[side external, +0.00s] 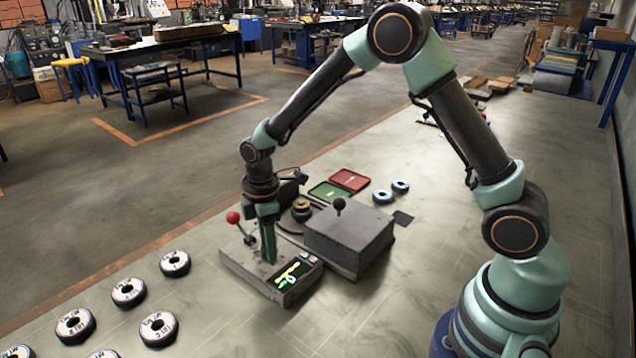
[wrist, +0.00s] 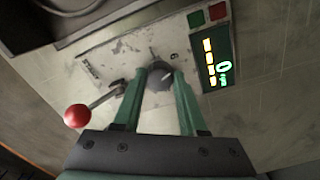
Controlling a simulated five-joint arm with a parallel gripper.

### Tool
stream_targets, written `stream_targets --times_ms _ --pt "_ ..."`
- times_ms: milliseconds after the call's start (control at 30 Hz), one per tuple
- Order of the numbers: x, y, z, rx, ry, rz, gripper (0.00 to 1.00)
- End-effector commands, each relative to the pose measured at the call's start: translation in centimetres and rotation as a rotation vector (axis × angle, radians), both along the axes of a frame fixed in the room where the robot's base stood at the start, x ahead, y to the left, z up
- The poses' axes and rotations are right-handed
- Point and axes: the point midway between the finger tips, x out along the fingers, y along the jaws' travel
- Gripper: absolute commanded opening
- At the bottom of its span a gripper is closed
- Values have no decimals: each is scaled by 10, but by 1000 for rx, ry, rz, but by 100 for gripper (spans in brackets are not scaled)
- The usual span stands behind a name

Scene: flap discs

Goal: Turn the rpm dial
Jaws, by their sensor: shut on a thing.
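The rpm dial (wrist: 158,92) is a dark round knob with a pale mark on the worn grey control box (side external: 240,262). In the wrist view it sits between the two green fingers of my gripper (wrist: 160,72), which is shut on it. In the side view my gripper (side external: 268,258) points straight down onto the box top and hides the dial. A lit display (wrist: 213,62) with yellow and green marks is beside the dial. A lever with a red ball (wrist: 77,116) stands on the dial's other side.
A grey machine block (side external: 348,236) with a black-knobbed lever stands right beside the control box. A green tray (side external: 330,191) and a red tray (side external: 350,179) lie behind. Several flap discs (side external: 128,292) lie at the left, and two blue-edged discs (side external: 400,186) behind right.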

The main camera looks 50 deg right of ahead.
Motion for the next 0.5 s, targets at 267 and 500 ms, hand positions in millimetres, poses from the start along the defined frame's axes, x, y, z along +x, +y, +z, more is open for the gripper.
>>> stream_targets --times_ms 267,500 --pt "0 0 1 0 0 -263 0" --pt "0 0 1 0 0 -491 0"
